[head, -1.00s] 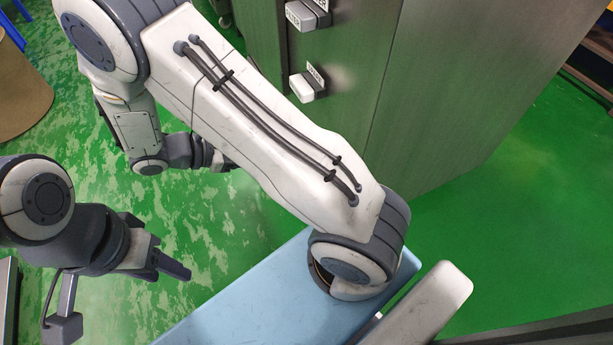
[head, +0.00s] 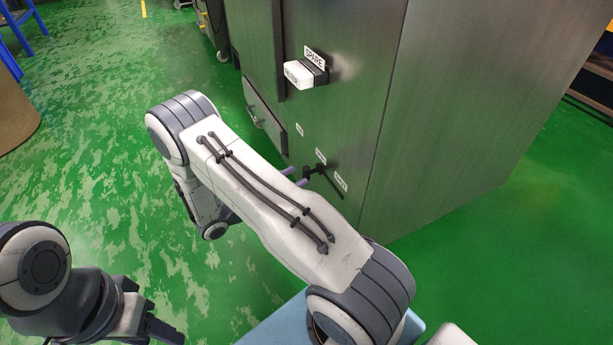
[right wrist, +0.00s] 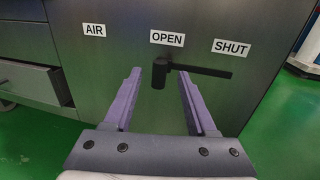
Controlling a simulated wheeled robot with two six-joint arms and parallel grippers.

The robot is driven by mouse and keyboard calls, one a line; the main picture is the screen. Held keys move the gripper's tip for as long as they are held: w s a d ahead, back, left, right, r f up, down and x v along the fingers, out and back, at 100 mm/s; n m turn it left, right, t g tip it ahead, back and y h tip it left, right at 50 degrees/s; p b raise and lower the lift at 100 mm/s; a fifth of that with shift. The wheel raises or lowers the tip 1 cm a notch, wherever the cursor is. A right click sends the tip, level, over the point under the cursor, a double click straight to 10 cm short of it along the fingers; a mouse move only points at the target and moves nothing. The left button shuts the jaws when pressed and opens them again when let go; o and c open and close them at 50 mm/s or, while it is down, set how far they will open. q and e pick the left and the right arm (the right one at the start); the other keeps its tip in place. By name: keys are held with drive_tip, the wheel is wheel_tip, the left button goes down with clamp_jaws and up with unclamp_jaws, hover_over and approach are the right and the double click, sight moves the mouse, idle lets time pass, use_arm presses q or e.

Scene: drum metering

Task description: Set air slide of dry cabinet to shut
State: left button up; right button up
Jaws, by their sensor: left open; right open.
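The dry cabinet (head: 345,110) stands upright with a dark metal front. In the right wrist view its front carries the labels AIR (right wrist: 93,30), OPEN (right wrist: 167,39) and SHUT (right wrist: 231,47). The black air slide (right wrist: 160,72) has its upright knob just under OPEN, and a thin dark bar (right wrist: 205,71) runs right from it to under SHUT. My right gripper (head: 297,175) is open, its purple fingers either side of the knob in the right wrist view (right wrist: 160,85); contact cannot be told. My left gripper (head: 150,311) is open and empty, low at left, away from the cabinet.
A white block handle (head: 300,75) marked METER and SPARE sticks out above the slide. A drawer (right wrist: 40,87) stands out left of the labels. A light blue surface (head: 275,325) lies below my right arm.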

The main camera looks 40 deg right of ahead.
sight(306, 168)
drive_tip(key=d+b, duration=0.1)
drive_tip(key=d, duration=0.3)
drive_tip(key=shift+s+f, duration=0.1)
drive_tip(key=shift+f, duration=0.05)
drive_tip(key=shift+d+b, duration=0.4)
drive_tip(key=shift+d, duration=0.1)
clamp_jaws()
idle(0.9)
